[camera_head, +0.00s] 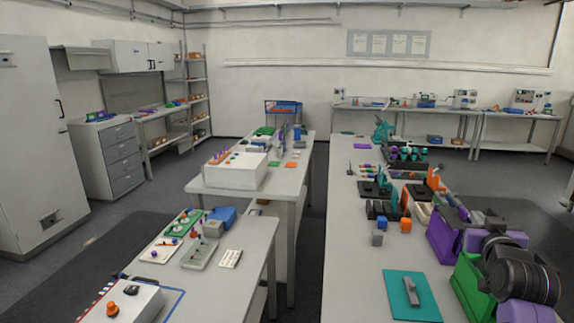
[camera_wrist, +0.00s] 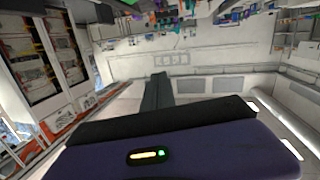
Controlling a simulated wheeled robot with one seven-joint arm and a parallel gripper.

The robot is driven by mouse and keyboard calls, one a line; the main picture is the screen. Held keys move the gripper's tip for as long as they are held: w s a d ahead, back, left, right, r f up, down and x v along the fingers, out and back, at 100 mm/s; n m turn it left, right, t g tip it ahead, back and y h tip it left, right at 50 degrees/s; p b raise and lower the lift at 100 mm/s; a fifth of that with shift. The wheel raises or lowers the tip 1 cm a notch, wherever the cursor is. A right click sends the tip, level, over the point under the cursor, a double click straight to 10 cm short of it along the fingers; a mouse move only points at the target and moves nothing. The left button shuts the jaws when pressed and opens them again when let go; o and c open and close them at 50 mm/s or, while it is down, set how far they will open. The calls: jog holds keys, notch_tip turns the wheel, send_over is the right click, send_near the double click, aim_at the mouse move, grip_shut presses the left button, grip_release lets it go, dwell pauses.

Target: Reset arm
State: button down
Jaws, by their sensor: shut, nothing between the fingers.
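My gripper (camera_wrist: 157,80) shows in the wrist view as two dark fingers pressed together, with nothing between them. They point away from the camera over a dark purple housing with a small lit indicator. The wrist view is turned over, with benches and bench items along its top edge. The fingers appear clear of any object. In the head view, my black and purple arm (camera_head: 515,272) is folded at the lower right, in front of part of the right bench. I cannot make out the fingertips clearly there.
The long right bench (camera_head: 345,270) carries a teal mat (camera_head: 411,296) with a grey piece, a purple bin (camera_head: 440,238), a green bin (camera_head: 468,288) and several small devices. A white box (camera_head: 234,172) stands on the middle bench. The left part of the right bench is largely clear.

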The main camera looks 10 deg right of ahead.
jog(key=s+a+f+n+t+y, duration=0.1)
jog(key=s+a+f+t, duration=0.1)
jog(key=s+a+f, duration=0.6)
jog(key=s+a+f+n+t+y, duration=0.15)
jog(key=s+a+f, duration=0.25)
jog(key=s+a, duration=0.75)
jog(key=s+a+f+g+y, duration=0.1)
jog(key=s+a, duration=0.3)
jog(key=s, duration=0.6)
jog(key=s+a+f+n+g+y, duration=0.1)
jog(key=s+a, duration=0.4)
jog(key=s, duration=0.6)
jog(key=s+a+f+g+y, duration=0.2)
jog(key=s+a+f+y, duration=0.1)
jog(key=s, duration=0.7)
jog(key=shift+s+a+f+n+b, duration=0.25)
jog(key=shift+a+n+b, duration=0.15)
jog(key=shift+a, duration=0.25)
